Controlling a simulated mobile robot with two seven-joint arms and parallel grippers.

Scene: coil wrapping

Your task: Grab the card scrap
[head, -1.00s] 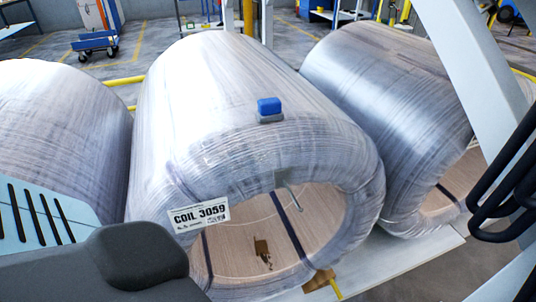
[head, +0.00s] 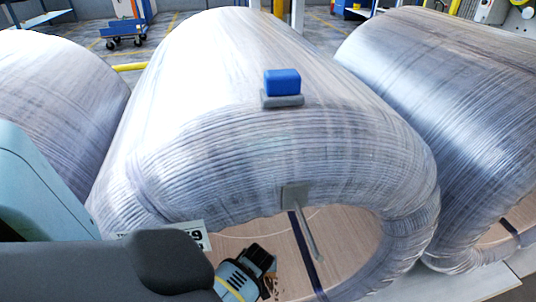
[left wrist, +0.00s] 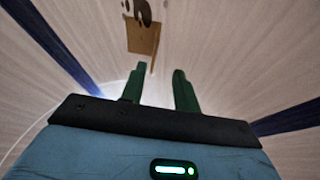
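The card scrap (left wrist: 143,38) is a small brown piece with dark marks on it. In the left wrist view it lies on the pale inner wall of the coil's bore, just beyond my fingertips. My left gripper (left wrist: 159,72) is open, with its two dark green fingers apart and nothing between them. In the head view my left gripper (head: 262,256) is inside the mouth of the middle coil (head: 250,130) and largely covers the scrap. My right gripper is in neither view.
A blue block on a grey base (head: 282,86) sits on top of the middle coil. A grey plate with a thin rod (head: 305,225) hangs at the bore's upper rim. Other wrapped coils stand close at left (head: 60,90) and right (head: 440,120). Dark blue bands (left wrist: 55,48) run along the bore.

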